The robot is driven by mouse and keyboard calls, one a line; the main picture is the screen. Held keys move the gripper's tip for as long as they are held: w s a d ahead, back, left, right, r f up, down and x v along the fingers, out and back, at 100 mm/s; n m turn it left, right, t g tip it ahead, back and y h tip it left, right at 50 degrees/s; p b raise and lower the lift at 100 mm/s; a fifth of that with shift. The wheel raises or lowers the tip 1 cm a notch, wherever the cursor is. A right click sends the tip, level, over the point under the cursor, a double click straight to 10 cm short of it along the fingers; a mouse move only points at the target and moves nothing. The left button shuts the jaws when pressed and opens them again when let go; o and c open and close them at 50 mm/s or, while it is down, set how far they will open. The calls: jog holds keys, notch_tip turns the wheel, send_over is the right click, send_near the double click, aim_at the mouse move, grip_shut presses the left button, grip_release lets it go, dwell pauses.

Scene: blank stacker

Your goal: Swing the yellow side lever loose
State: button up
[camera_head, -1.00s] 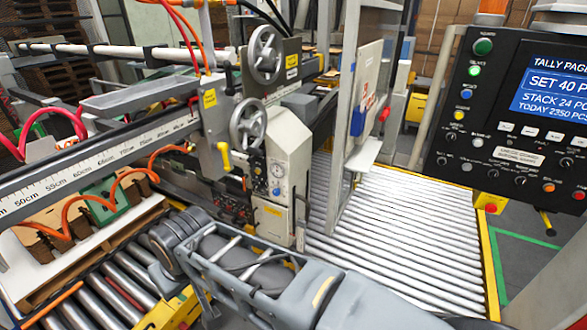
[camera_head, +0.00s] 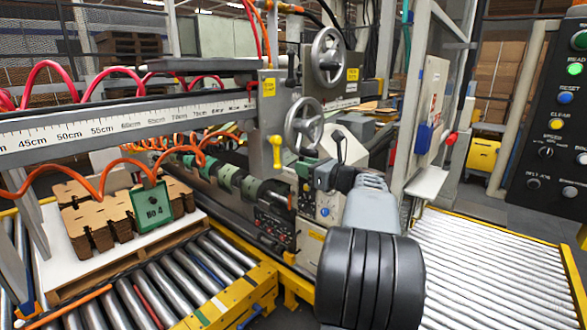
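The yellow side lever (camera_head: 277,150) is on the side of the grey carriage plate, left of the lower handwheel. Its wide end is at the top and a short stem points down. Nothing touches it. My arm rises from the bottom centre, with a large black joint in front and a grey link behind it. A small dark shape (camera_head: 340,148) at the far end of that link seems to be my gripper, to the right of the lever and apart from it. It is too small and dark to show its fingers or whether it holds anything.
Two handwheels sit on the carriage, the lower one (camera_head: 304,121) close right of the lever. An orange coiled hose (camera_head: 100,187) hangs at left above stacked cardboard blanks (camera_head: 85,232). A roller conveyor (camera_head: 490,270) lies at right. A control panel (camera_head: 560,130) stands at the right edge.

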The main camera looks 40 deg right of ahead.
aim_at(278, 157)
jog(key=shift+m, duration=0.4)
jog(key=w, duration=0.3)
jog(key=w+a+p, duration=0.1)
jog(key=w, duration=0.2)
jog(key=w+p, duration=0.1)
jog(key=w, duration=0.2)
jog(key=shift+w+a+r, duration=0.25)
jog(key=shift+w+a, duration=0.15)
jog(key=m+p, duration=0.1)
jog(key=a+m+p, duration=0.1)
jog(key=p, duration=0.1)
jog(key=m+p, duration=0.1)
jog(key=m, duration=0.1)
jog(key=shift+s+a+r, duration=0.2)
jog(key=shift+a+r, duration=0.05)
jog(key=shift+a, duration=0.15)
jog(key=s+a+r+m+p, duration=0.1)
jog(key=s+r+m+p, duration=0.2)
jog(key=s+m+p, duration=0.6)
jog(key=shift+s+a+r+m+p, duration=0.25)
jog(key=shift+m+p, duration=1.15)
jog(key=shift+p, duration=3.05)
